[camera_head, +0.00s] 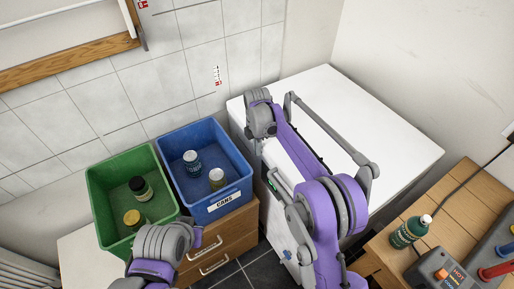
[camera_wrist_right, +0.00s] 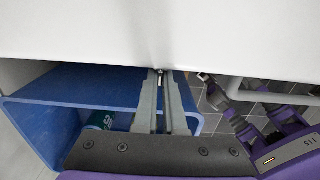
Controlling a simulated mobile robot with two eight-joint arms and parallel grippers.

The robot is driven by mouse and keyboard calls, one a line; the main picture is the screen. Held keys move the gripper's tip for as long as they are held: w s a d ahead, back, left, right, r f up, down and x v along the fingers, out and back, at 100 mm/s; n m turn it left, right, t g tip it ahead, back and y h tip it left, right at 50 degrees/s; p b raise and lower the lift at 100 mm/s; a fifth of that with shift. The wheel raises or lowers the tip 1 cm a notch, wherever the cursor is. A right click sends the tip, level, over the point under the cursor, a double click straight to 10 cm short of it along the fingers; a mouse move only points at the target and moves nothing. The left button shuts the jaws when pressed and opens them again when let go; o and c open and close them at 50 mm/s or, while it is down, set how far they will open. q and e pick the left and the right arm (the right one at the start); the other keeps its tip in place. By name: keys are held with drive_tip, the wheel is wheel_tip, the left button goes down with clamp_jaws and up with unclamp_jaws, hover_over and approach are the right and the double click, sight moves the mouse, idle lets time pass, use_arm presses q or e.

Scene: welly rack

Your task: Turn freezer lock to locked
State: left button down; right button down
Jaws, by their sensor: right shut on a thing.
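The white chest freezer (camera_head: 385,125) stands in the middle to right of the head view, lid down. Its white face (camera_wrist_right: 220,35) fills the top of the right wrist view. My right gripper (camera_wrist_right: 160,80) reaches to the lower edge of that white face. Its fingers are close together on a small metal piece (camera_wrist_right: 160,73), which looks like the freezer lock's key or knob. The fingers hide most of it, so its turn position cannot be read. In the head view my right arm covers the lock area. My left arm shows at the bottom left; its jaws are hidden.
A blue bin (camera_head: 222,207) labelled for cans and a green bin (camera_head: 108,226) hold several containers, left of the freezer. A wooden drawer unit (camera_head: 240,228) stands below the blue bin. A wooden table (camera_head: 458,200) with a green bottle (camera_head: 405,233) stands at right.

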idle(0.5)
drive_tip(key=c, duration=0.9)
unclamp_jaws()
wheel_tip(320, 180, up, 11)
drive_tip(key=shift+f, duration=0.1)
drive_tip(key=shift+c, duration=0.3)
